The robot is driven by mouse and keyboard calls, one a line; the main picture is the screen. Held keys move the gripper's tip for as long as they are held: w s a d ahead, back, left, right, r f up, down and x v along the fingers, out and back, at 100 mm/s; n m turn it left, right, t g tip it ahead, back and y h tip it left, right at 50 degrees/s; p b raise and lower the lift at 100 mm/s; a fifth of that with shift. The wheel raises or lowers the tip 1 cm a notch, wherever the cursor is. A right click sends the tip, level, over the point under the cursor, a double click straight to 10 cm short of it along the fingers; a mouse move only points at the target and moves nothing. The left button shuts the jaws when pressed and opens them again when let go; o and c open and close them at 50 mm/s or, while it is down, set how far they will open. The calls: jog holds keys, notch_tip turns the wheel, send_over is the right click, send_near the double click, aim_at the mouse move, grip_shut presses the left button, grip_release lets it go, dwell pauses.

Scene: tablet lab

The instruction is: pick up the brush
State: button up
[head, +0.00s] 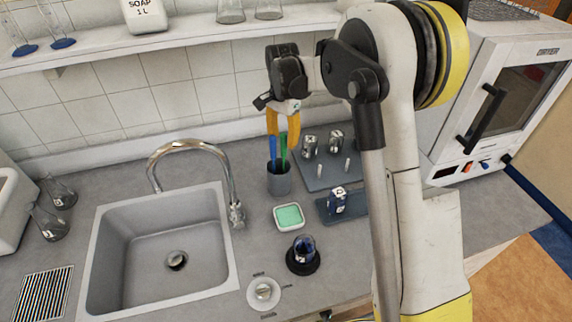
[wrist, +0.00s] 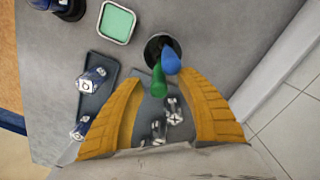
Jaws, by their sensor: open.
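A grey cup (head: 279,183) stands on the counter right of the sink and holds a blue handle (head: 272,152) and a green handle (head: 283,153) upright. I cannot tell which one is the brush; their lower ends are hidden in the cup. In the wrist view the green handle (wrist: 158,80) points up between my yellow fingers, and the blue handle (wrist: 170,61) lies just beyond the fingertips. My gripper (head: 283,137) is open and empty, with its fingers pointing down over the handles. The wrist view shows the gripper (wrist: 148,84) with a wide gap between its fingers.
A sink (head: 160,245) with a curved tap (head: 190,150) is to the left. A green-filled dish (head: 289,217) and a dark round stand (head: 303,255) are in front of the cup. Trays with small jars (head: 337,200) lie to the right. A shelf (head: 120,48) runs behind.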

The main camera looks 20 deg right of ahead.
aim_at(284, 156)
notch_tip(284, 156, down, 7)
jog(key=shift+d+r+b, duration=0.1)
jog(key=shift+b, duration=0.3)
grip_shut()
